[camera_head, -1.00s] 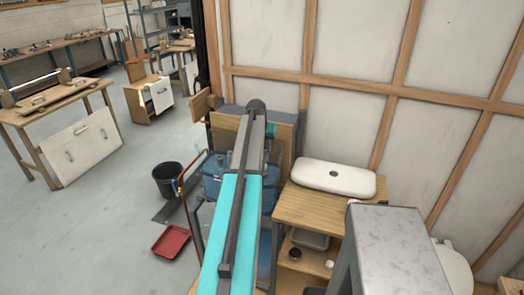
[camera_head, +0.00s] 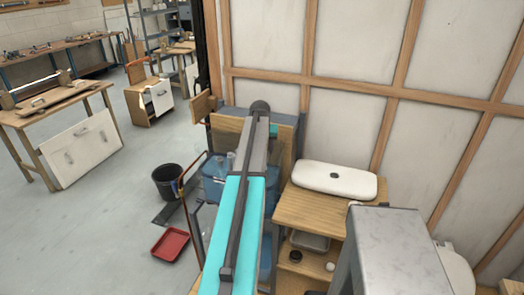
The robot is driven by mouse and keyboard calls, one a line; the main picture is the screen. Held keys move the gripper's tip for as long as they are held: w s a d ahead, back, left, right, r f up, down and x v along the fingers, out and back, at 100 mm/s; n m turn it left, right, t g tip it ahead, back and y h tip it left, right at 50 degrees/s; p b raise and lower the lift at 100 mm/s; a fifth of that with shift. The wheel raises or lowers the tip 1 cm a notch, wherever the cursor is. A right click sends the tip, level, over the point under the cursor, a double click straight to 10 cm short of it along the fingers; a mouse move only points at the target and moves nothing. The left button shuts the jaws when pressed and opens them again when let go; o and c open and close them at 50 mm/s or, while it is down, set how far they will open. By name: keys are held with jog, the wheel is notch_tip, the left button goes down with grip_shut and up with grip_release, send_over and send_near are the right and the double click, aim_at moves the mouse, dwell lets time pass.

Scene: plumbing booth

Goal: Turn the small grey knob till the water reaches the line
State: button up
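My teal and grey arm reaches from the bottom of the picture up to a dark round joint in front of a wooden board. My gripper is not visible; the arm and the things around it hide that region. I cannot make out the small grey knob or the line. A bluish see-through container (camera_head: 214,168) shows just left of my arm, partly covered by it. I cannot tell a water level in it.
A wooden shelf unit (camera_head: 310,213) carrying a white basin (camera_head: 335,179) stands right of my arm. A grey metal box (camera_head: 398,250) is at lower right. A black bucket (camera_head: 167,182) and red tray (camera_head: 170,245) lie left on open floor. A panelled wall (camera_head: 350,125) closes the back.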

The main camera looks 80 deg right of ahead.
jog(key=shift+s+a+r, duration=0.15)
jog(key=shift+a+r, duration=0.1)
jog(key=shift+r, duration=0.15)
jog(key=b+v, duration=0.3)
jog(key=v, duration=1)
jog(key=shift+b, duration=0.3)
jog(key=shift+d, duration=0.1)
